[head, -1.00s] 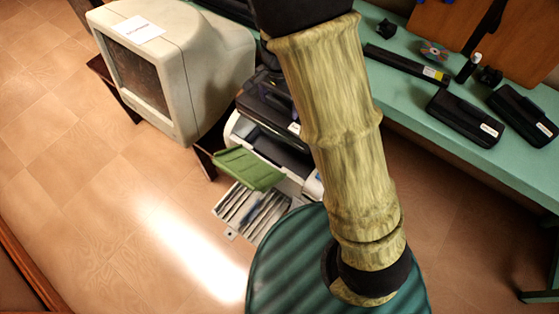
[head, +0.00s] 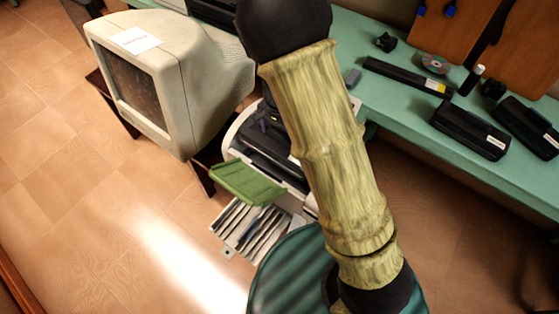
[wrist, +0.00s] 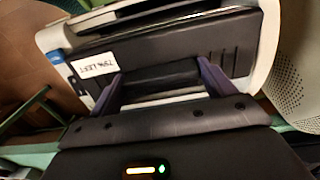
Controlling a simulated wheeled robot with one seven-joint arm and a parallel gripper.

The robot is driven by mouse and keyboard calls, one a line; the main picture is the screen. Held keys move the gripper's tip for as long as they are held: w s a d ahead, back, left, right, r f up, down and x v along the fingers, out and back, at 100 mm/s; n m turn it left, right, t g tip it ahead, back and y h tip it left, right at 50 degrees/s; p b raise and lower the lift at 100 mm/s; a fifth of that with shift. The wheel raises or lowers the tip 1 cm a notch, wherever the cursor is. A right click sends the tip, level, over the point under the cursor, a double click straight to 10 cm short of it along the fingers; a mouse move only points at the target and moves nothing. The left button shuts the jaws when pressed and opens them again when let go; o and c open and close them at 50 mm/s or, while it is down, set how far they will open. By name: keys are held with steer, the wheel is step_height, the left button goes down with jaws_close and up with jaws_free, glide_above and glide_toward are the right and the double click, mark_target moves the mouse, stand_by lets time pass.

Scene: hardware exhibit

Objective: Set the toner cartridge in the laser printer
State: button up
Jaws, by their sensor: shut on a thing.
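The toner cartridge (wrist: 180,65) is a wide black block with a white "75% LEFT" label in the wrist view. My gripper (wrist: 160,80) is shut on its black handle part, with a purple finger at each side. The cartridge lies in front of the white laser printer (wrist: 266,30); I cannot tell how deep it sits in the opening. In the head view the printer (head: 232,135) stands with a green flap (head: 247,183) folded out at the front. My arm hides part of the printer and most of my gripper there.
A beige monitor (head: 185,85) stands close left of the printer. A teal table (head: 390,110) at the right bears black cartridges (head: 470,130), a long toner unit (head: 405,75) and a disc (head: 433,63).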

step_height(320, 180, down, 9)
steer(key=shift+f, duration=0.2)
step_height(320, 180, down, 4)
steer(key=shift+r+b, duration=0.1)
steer(key=shift+b, duration=0.2)
steer(key=shift+d, duration=0.1)
steer(key=shift+f, duration=0.2)
steer(key=o, duration=1.9)
steer(key=shift+f, duration=0.1)
steer(key=shift+o, duration=0.3)
steer(key=shift+s, duration=0.1)
